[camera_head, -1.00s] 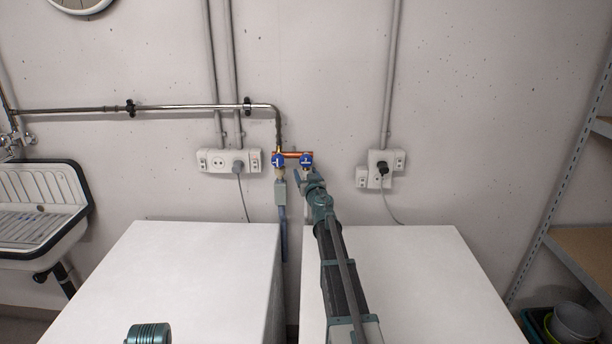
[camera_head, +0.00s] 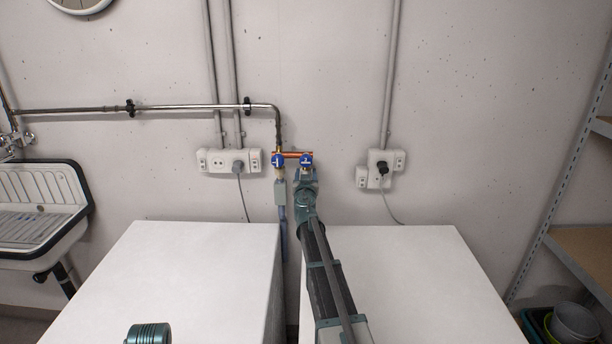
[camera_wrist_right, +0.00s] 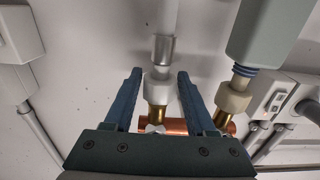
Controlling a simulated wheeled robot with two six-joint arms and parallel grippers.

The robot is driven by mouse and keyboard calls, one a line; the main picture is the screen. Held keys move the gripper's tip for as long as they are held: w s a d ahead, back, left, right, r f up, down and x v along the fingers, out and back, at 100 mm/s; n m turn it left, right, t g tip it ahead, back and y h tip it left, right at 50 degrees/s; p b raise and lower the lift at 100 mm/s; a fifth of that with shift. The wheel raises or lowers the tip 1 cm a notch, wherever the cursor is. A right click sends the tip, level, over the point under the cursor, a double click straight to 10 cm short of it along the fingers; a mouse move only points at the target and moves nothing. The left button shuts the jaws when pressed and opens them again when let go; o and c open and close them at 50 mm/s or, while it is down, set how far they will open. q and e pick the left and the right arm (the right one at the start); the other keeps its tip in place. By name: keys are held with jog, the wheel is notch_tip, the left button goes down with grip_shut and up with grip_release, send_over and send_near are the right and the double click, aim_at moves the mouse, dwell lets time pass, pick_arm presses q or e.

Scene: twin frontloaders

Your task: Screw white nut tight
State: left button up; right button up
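The white nut (camera_wrist_right: 158,88) sits at the brass end of a valve in the right wrist view, with a grey collar and white hose (camera_wrist_right: 166,20) on its other side. My right gripper (camera_wrist_right: 160,76) is open, with one blue finger on each side of the nut and a gap visible on both sides. In the head view the right gripper (camera_head: 306,176) is just below the right blue-handled valve (camera_head: 306,160) and hides the nut there. My left gripper is not in view.
A second valve (camera_head: 279,160) with a beige nut (camera_wrist_right: 233,97) and grey hose box (camera_wrist_right: 262,35) stands close beside the gripper. A copper pipe (camera_wrist_right: 176,127) joins the valves. Two white machine tops (camera_head: 180,265) lie below. Sockets (camera_head: 215,160) flank the valves.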

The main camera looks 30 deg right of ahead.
grip_shut()
jog(key=shift+w, duration=0.1)
jog(key=shift+d+y, duration=0.15)
jog(key=shift+y, duration=0.15)
jog(key=n+t+y, duration=0.2)
jog(key=n+y, duration=0.1)
jog(key=y, duration=0.1)
jog(key=shift+d+r+n+y, duration=0.1)
jog(key=shift+n+y, duration=0.2)
jog(key=n+y, duration=0.1)
jog(key=y, duration=0.1)
jog(key=shift+w+n+t+y, duration=0.1)
jog(key=shift+n+t+y, duration=0.2)
jog(key=shift+t, duration=0.1)
jog(key=shift+n+y, duration=0.3)
jog(key=shift+y, duration=0.1)
